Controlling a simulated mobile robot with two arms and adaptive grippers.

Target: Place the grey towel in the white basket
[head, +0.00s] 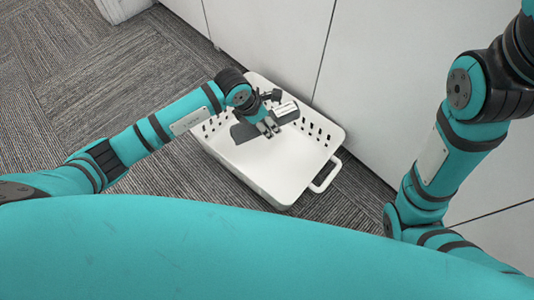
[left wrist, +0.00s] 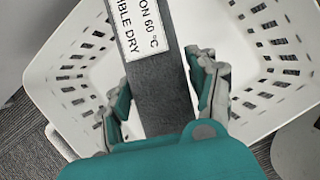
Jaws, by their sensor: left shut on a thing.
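The white basket (head: 265,178) stands on the carpet, with slotted walls and a handle at its near right corner. My left gripper (head: 268,127) is over the inside of the basket, shut on the grey towel (head: 242,132). In the left wrist view the towel (left wrist: 161,88) is a dark grey strip between the fingers of the left gripper (left wrist: 163,90), with a white printed label across it. The basket (left wrist: 62,88) lies below it there. I cannot tell whether the towel touches the basket floor. My right gripper is out of view; only the right arm shows.
White cabinet fronts (head: 375,90) stand close behind and to the right of the basket. Patterned grey carpet (head: 95,85) is open to the left. A white object (head: 122,8) is at the top left edge.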

